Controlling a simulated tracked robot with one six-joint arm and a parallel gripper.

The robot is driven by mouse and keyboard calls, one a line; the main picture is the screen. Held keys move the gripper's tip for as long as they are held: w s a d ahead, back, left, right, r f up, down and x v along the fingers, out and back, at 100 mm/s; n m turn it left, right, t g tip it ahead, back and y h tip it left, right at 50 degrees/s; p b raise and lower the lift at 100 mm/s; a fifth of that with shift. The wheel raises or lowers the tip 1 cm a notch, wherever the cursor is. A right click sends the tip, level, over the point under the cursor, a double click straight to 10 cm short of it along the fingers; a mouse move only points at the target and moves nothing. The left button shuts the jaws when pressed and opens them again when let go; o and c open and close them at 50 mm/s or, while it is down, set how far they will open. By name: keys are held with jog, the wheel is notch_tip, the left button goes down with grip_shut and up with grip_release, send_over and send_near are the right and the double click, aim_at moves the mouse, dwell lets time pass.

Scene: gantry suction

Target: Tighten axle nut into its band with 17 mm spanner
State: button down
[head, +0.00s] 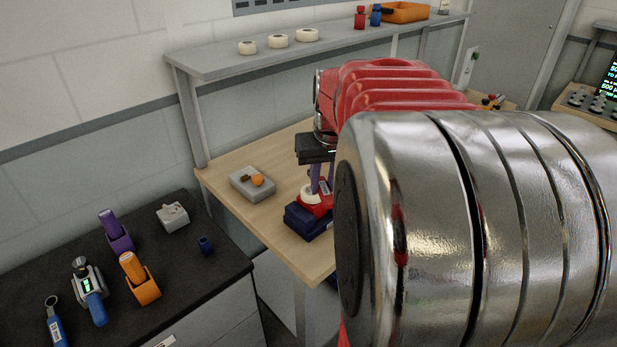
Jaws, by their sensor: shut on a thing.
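My gripper (321,188) is over the wooden bench, left of my large arm links. Its black body is above two narrow purple strips that reach down to a red-and-white piece (311,199). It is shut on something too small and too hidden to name. The red-and-white piece sits on a dark blue block (303,222) near the bench's front edge. My arm hides the area to the right of it. I cannot make out the axle nut. A tool with a ring end and blue handle (56,325) lies on the dark counter at the lower left; I cannot read its size.
The dark counter (185,285) also bears a purple-handled tool (108,224) and an orange-handled tool (132,266) in holders, a blue tool with a display (90,290), and a small blue cup (205,245). A grey block (243,187) with orange bits lies on the wooden bench (232,158).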

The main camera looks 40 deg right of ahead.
jog(key=shift+f, duration=1.95)
jog(key=shift+f, duration=0.9)
jog(key=c, duration=2.1)
grip_release()
grip_shut()
jog(key=shift+w+a+m, duration=0.2)
jog(key=shift+m, duration=0.1)
